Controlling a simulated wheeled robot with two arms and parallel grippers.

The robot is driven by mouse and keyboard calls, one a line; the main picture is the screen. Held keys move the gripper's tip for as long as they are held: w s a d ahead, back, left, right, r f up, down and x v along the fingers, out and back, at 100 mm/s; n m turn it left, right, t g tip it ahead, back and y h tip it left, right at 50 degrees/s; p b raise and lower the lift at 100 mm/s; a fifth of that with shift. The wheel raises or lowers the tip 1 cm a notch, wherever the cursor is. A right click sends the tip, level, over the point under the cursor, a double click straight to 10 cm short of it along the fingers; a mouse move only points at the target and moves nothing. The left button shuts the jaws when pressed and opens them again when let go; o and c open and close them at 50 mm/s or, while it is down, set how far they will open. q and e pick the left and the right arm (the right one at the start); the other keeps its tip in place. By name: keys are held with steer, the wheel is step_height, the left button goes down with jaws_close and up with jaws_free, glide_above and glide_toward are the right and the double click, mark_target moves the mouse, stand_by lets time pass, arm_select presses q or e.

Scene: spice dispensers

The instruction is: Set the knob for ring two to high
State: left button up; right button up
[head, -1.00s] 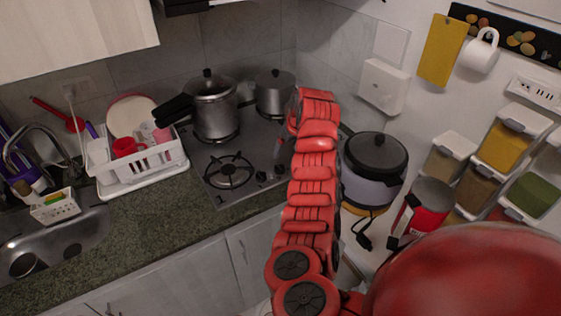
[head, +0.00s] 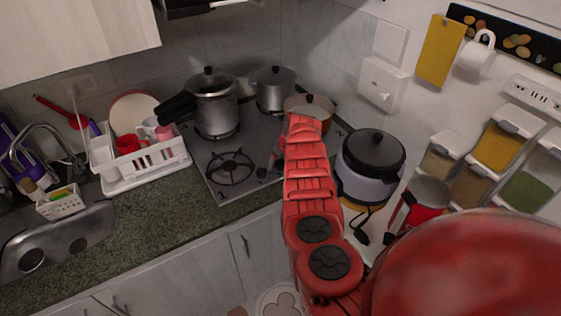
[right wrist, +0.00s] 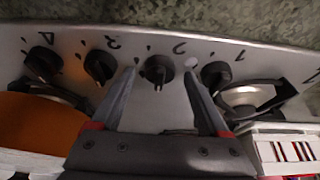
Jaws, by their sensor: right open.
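The stove (head: 216,188) is a grey cooktop with a row of black knobs along its front edge. In the right wrist view the numbers appear upside down. The ring two knob (right wrist: 159,70) is black, beside the printed "2". My right gripper (right wrist: 160,67) is open, with one finger on each side of this knob; contact cannot be told. The neighbouring knobs, the one by "3" (right wrist: 100,67) and the rightmost one (right wrist: 215,76), lie outside the fingers. In the head view my red right arm hides most of the knobs. My left gripper is not in view.
A pressure cooker (head: 214,105), a steel pot (head: 275,92) and a lidded pan (head: 312,103) stand on the stove. A rice cooker (head: 370,165) is to the right. A dish rack (head: 140,168) stands on the counter to the left. The front left burner (head: 230,167) is bare.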

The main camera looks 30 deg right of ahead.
jaws_close()
stand_by(0.3)
